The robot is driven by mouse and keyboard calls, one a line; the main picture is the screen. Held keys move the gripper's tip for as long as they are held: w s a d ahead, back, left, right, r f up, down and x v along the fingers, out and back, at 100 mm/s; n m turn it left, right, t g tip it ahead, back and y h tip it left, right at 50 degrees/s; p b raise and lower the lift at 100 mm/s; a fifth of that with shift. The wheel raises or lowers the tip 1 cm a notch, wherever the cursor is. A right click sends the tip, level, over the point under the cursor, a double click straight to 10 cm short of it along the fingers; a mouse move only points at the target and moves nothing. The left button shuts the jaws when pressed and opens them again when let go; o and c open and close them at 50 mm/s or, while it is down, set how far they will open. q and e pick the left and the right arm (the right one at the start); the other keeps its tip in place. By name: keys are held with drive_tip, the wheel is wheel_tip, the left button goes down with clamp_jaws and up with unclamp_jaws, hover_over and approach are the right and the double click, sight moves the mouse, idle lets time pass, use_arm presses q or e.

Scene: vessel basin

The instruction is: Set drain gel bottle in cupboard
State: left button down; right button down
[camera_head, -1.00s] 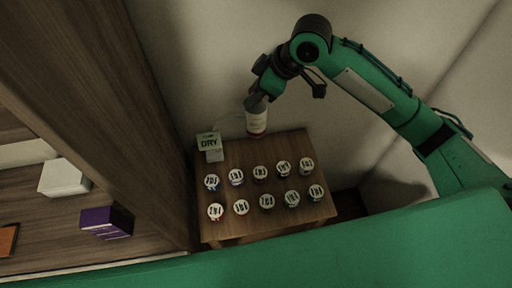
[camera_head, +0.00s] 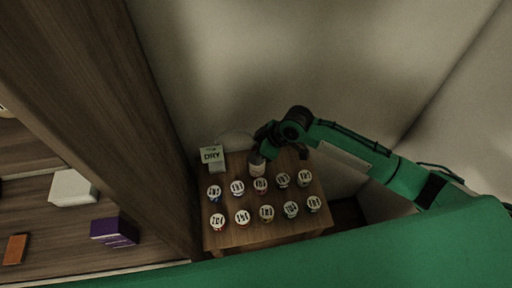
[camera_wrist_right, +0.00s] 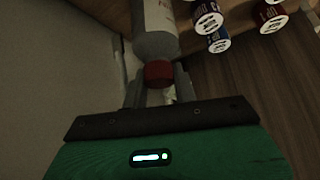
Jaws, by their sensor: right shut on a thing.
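A pale bottle (camera_head: 257,166) with a reddish cap, which I take for the drain gel bottle, is at the back of the small wooden table. My right gripper (camera_head: 263,154) is shut on it from above and behind. In the right wrist view the bottle (camera_wrist_right: 156,38) lies between the fingers (camera_wrist_right: 157,82), its red cap toward the palm. I cannot tell whether the bottle touches the table. A wooden cupboard (camera_head: 95,130) fills the left side; its open part shows shelves. My left gripper is not in view.
The small table (camera_head: 262,234) holds several labelled, white-topped jars (camera_head: 266,212) in two rows, close in front of the bottle. A "DRY" box (camera_head: 212,157) stands at its back left corner. A white box (camera_head: 72,187) and a purple box (camera_head: 114,232) are in the cupboard.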

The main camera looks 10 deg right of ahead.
drive_tip(key=shift+f, duration=0.2)
drive_tip(key=c, duration=1.1)
unclamp_jaws()
